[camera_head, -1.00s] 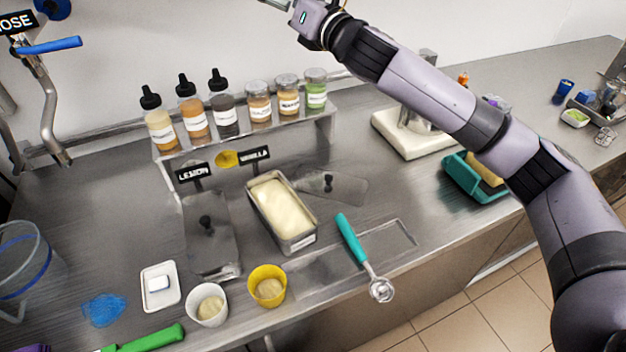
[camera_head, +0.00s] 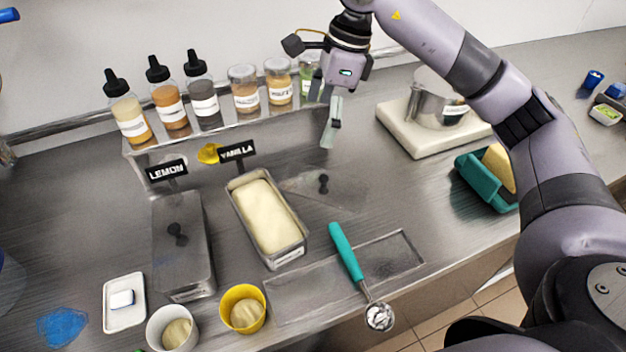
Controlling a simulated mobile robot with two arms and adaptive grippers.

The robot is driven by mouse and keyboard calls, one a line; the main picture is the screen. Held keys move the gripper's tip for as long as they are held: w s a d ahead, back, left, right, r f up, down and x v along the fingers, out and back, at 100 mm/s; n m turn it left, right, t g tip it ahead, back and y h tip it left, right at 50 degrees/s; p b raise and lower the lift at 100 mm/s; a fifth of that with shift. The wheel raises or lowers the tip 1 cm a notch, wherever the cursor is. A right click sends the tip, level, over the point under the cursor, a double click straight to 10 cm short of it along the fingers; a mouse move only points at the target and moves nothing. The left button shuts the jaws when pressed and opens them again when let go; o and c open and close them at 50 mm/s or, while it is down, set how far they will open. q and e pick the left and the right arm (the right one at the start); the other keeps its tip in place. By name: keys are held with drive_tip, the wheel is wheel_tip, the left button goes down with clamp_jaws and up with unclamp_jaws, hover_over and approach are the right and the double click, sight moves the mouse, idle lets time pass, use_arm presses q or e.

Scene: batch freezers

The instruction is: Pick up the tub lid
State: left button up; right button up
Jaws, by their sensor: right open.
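A flat metal tub lid (camera_head: 345,198) with a black knob lies on the counter just right of the open vanilla tub (camera_head: 299,245), which holds pale ice cream. A second metal lid (camera_head: 172,212) with a black knob covers the lemon tub on the left. My right gripper (camera_head: 328,125) is open and empty, pointing down above the counter. In the picture it is above the loose lid's knob, apart from it, near the bottle shelf. My left gripper is not in view.
Several bottles and jars stand on the metal shelf (camera_head: 225,132) at the back. A teal-handled scoop (camera_head: 345,250) lies at the front, with white and yellow cups (camera_head: 243,309) to its left. A white-based scale-like device (camera_head: 430,140) and a teal tray (camera_head: 485,185) stand right.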

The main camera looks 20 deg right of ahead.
drive_tip(key=d+m+h, duration=0.1)
drive_tip(key=d+h, duration=0.1)
drive_tip(key=d, duration=0.1)
drive_tip(key=p, duration=0.3)
hover_over(325, 181)
wheel_tip(325, 181, down, 12)
drive_tip(key=shift+w+d+f, duration=0.15)
drive_tip(key=shift+f, duration=0.05)
wheel_tip(325, 181, down, 4)
drive_tip(key=shift+f+p, duration=0.1)
drive_tip(key=shift+p, duration=0.75)
drive_tip(key=shift+f, duration=0.55)
drive_tip(key=shift+c, duration=0.6)
drive_tip(key=c, duration=1.2)
clamp_jaws()
